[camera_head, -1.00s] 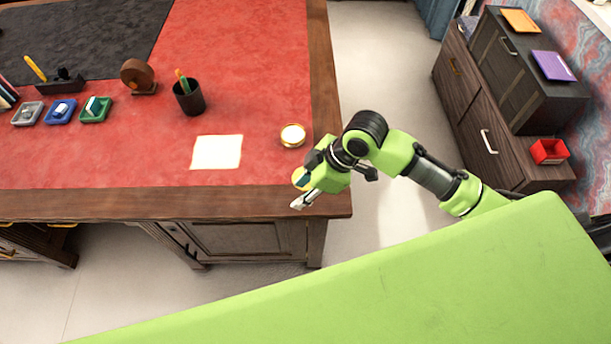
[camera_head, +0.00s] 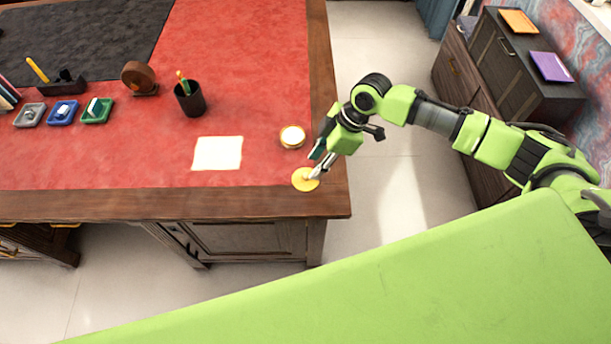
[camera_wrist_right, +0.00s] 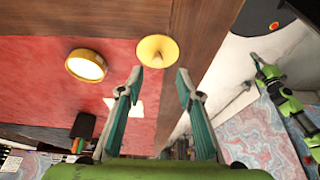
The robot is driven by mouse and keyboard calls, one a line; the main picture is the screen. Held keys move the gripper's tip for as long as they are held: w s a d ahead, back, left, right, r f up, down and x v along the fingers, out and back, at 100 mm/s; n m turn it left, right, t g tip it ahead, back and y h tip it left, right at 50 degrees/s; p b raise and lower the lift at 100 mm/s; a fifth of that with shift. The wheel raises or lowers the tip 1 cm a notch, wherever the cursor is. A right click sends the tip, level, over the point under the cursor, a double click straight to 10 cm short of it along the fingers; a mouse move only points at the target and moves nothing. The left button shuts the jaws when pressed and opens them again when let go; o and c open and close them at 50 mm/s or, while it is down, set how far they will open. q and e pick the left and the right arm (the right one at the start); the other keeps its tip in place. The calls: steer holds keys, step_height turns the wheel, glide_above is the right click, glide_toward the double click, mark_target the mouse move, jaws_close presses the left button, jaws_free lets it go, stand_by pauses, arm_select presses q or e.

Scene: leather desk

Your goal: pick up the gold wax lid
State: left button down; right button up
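The gold wax lid (camera_head: 304,181) is a flat yellow-gold disc near the front right corner of the desk, at the border of red leather and wood. In the right wrist view the lid (camera_wrist_right: 157,50) shows just beyond the fingertips, slightly left of centre. My right gripper (camera_head: 315,166) is above and beside the lid from the right, with one fingertip overlapping it in the head view. In the right wrist view its two fingers (camera_wrist_right: 160,78) are apart with nothing between them. Contact with the lid cannot be told. A distant green arm (camera_wrist_right: 288,104), seemingly my left, shows there; its gripper is too small to read.
A gold tin with a white top (camera_head: 292,136) stands close behind the lid. A white paper (camera_head: 218,153) lies to the left. A black pen cup (camera_head: 189,100) stands farther back. The desk's wooden edge (camera_head: 333,195) is close to the lid.

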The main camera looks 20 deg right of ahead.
mark_target(306, 175)
steer(key=p+x, duration=0.1)
steer(key=x, duration=0.4)
steer(key=shift+w+p, duration=0.25)
steer(key=shift+p, duration=0.1)
steer(key=shift+a+f, duration=0.15)
steer(key=shift+f, duration=0.4)
jaws_close()
